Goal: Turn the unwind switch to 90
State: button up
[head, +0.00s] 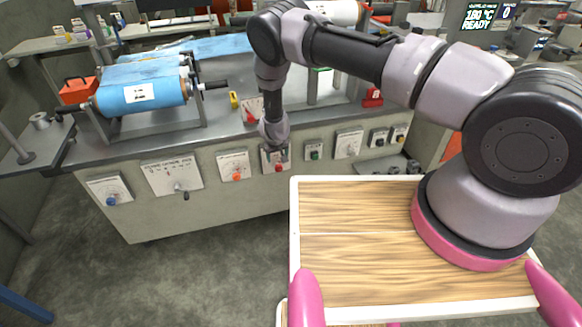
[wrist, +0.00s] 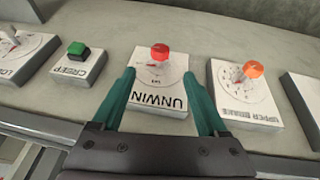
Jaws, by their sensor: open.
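The unwind switch (wrist: 160,52) has a red-tipped lever on a white dial plate (wrist: 146,90) marked UNWIN, upside down in the wrist view. Its red tip sits beyond the dial centre, toward the top of the picture. My gripper (wrist: 158,74) is open, with one green finger on each side of the plate. The fingers appear apart from the lever, and nothing is between them but the plate. In the head view my gripper (head: 275,150) hangs in front of the console, and the red switch tip (head: 278,168) shows just below it. The dial's numbers are too small to read.
An orange-tipped brake lever (wrist: 253,69) stands to the right in the wrist view, and a green CREEP button (wrist: 76,50) to the left. A blue film roll (head: 140,92) sits on the console (head: 200,215). A wooden-topped surface (head: 350,250) is in front of me.

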aim_at(280, 167)
jog(key=x, duration=1)
jog(key=shift+w+f, duration=0.2)
jog(key=shift+f, duration=0.1)
jog(key=shift+c, duration=0.3)
grip_shut()
jog(key=shift+d+f, duration=0.25)
jog(key=shift+d, duration=0.25)
jog(key=shift+s+d+f+y, duration=0.15)
jog(key=shift+s+f+y, duration=0.05)
jog(key=shift+y, duration=0.2)
jog(key=shift+w+a+r, duration=0.1)
jog(key=shift+a+r, duration=0.15)
jog(key=shift+a, duration=0.1)
jog(key=shift+w+r, duration=0.1)
